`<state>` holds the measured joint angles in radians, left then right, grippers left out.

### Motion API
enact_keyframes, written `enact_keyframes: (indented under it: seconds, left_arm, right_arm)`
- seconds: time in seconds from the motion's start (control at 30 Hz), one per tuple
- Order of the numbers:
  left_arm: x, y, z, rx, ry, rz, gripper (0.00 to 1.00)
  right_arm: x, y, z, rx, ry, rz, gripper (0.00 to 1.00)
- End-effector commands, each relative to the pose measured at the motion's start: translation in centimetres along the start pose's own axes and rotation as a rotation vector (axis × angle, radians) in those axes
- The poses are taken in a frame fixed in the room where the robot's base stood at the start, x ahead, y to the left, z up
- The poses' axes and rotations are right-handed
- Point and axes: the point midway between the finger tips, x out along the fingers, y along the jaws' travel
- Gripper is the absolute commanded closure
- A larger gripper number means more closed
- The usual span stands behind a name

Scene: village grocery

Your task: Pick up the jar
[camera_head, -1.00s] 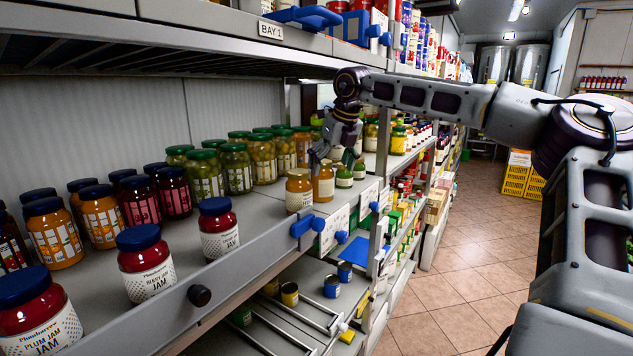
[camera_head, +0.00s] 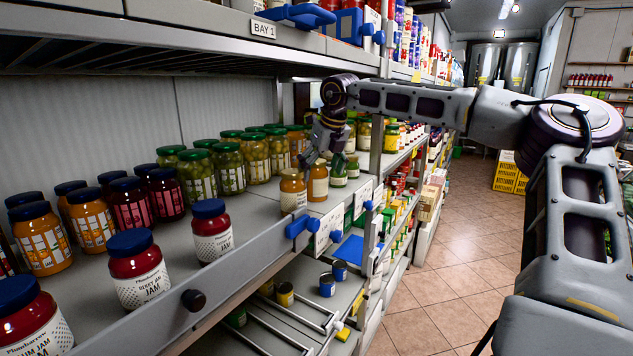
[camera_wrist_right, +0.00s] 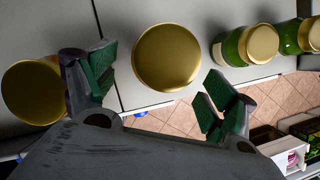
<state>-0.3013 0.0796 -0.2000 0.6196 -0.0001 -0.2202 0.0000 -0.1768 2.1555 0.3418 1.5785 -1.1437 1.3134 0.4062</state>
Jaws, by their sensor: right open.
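Two amber jars with gold lids stand side by side at the shelf's front edge. In the head view one jar (camera_head: 293,192) is nearer and the other jar (camera_head: 318,184) is just behind it to the right. My right gripper (camera_head: 314,160) is open just above and behind them, pointing down. In the right wrist view the lid of one jar (camera_wrist_right: 167,57) lies in line with the gap between the fingers of my right gripper (camera_wrist_right: 157,90), with nothing gripped. The other jar (camera_wrist_right: 33,92) is outside the left finger. My left gripper is out of view.
Green jars with gold lids (camera_wrist_right: 250,45) stand close to the right in the wrist view. Tall green-lidded jars (camera_head: 229,168) and jam jars (camera_head: 211,230) fill the shelf to the left. An upper shelf (camera_head: 200,45) hangs above; the aisle floor (camera_head: 450,260) is clear.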

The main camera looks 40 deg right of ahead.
Motion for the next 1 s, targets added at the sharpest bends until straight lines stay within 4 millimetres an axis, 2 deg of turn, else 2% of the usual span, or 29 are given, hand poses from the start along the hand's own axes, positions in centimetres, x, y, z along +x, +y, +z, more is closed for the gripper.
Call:
enact_keyframes:
  seconds: [0.47, 1.0]
  left_arm:
    - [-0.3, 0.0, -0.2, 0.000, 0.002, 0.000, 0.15]
    - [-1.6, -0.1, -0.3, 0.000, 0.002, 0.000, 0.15]
  right_arm:
    - [0.6, 0.0, 0.1, 0.000, 0.002, 0.000, 0.15]
    - [4.8, 0.1, 0.5, -0.001, 0.001, 0.000, 0.15]
